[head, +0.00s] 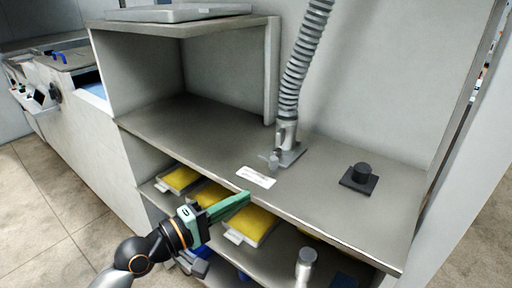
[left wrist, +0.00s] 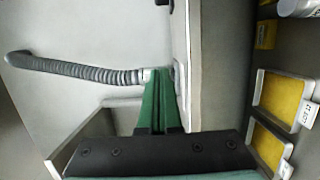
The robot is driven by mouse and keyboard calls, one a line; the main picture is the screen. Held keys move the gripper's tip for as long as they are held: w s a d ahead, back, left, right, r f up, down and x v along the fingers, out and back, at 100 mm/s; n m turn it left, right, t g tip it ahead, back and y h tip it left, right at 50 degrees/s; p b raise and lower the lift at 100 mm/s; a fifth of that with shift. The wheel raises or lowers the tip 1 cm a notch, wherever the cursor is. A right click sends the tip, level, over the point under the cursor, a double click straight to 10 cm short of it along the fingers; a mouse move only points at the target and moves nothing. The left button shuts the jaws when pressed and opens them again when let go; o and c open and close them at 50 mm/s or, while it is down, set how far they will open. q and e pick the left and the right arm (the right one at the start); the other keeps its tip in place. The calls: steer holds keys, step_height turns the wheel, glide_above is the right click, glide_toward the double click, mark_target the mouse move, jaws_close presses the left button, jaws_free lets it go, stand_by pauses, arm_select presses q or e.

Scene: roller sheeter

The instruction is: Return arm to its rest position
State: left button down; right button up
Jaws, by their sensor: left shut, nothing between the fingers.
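My left gripper (head: 240,199) reaches in from the lower left in the head view. Its green fingers are shut with nothing between them. They are in front of the shelf unit, near the front edge of the grey counter (head: 215,130) and above the trays with yellow contents. In the left wrist view the closed green fingers (left wrist: 160,80) point toward the grey corrugated hose (left wrist: 90,72), seen beyond them. My right gripper is in neither view.
A corrugated hose (head: 303,60) rises from a metal fitting on the counter. A black knobbed block (head: 360,178) and a white label (head: 256,177) are on the counter. Yellow-filled trays (head: 249,238) sit on the shelf below. Open tiled floor (head: 45,210) lies at the left.

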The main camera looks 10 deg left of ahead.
arm_select(q)
steer(key=s+a+f+m+y, duration=0.2)
steer(key=s+f+y, duration=0.1)
steer(key=f, duration=0.7)
steer(key=s+a+f+m+y, duration=0.2)
steer(key=s+f+y, duration=0.1)
steer(key=f, duration=0.7)
steer(key=s+a+f+m+g+y, duration=0.3)
steer(key=s+f+m, duration=0.4)
steer(key=s+f, duration=0.7)
steer(key=shift+s+a+f+y, duration=0.2)
steer(key=shift+s+a+y, duration=0.15)
steer(key=shift+a+y, duration=0.45)
steer(key=shift+a, duration=0.15)
